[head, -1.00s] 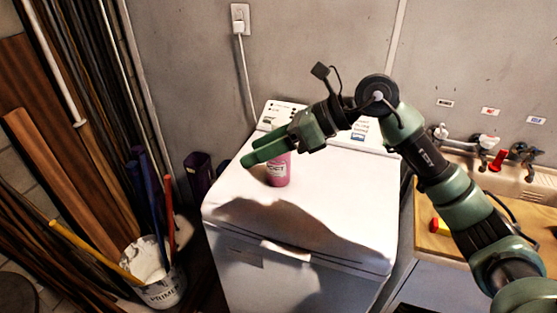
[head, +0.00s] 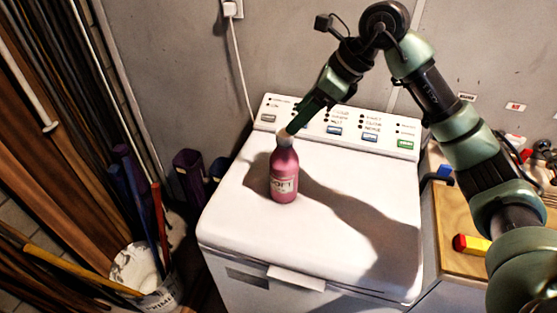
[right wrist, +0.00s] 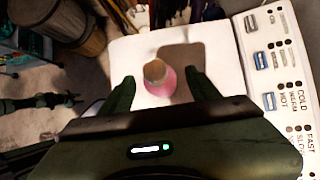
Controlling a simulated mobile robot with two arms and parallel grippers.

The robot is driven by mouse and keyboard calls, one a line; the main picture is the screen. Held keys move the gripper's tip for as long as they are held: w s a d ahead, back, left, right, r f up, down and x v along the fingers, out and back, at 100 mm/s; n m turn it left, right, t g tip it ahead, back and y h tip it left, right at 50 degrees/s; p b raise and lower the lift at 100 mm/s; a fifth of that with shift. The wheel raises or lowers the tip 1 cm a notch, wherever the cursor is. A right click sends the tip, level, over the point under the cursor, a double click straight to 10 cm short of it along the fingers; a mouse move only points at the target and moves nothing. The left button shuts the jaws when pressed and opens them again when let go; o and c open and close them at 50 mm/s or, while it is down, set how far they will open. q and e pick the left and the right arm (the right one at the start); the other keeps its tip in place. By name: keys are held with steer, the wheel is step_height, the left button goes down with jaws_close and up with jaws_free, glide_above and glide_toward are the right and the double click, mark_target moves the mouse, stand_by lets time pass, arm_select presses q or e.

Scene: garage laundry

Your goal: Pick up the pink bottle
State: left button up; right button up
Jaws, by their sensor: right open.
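The pink bottle (head: 284,175) stands upright on the white top of the washing machine (head: 345,185), with a pale cap and a label on its front. My right gripper (head: 292,128) is at the bottle's cap in the head view, reaching down from the upper right. In the right wrist view, my right gripper (right wrist: 156,88) is open, and the pink bottle (right wrist: 160,80) shows between its two fingers, seen from above. I see no finger closed on it.
The washer's control panel (head: 340,125) rises behind the bottle. A white bucket (head: 145,275) with long poles stands on the floor at left. A wooden counter (head: 460,225) with a red and yellow object (head: 471,244) lies at right. The washer top around the bottle is clear.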

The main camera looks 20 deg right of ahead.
mark_target(285, 134)
steer(key=a+f+p, duration=0.2)
steer(key=shift+s+f, duration=0.2)
steer(key=shift+f, duration=0.15)
steer(key=p+x, duration=0.1)
steer(key=x, duration=0.2)
steer(key=shift+w+d, duration=0.15)
steer(key=shift+d, duration=0.05)
steer(key=shift+w+a+f, duration=0.15)
steer(key=shift+f, duration=0.25)
steer(key=c, duration=1)
jaws_close()
arm_select(q)
steer(key=s+r, duration=0.3)
steer(key=shift+s+r, duration=0.2)
steer(key=shift+s, duration=0.1)
steer(key=shift+w, duration=0.1)
arm_select(e)
steer(key=shift+r, duration=0.1)
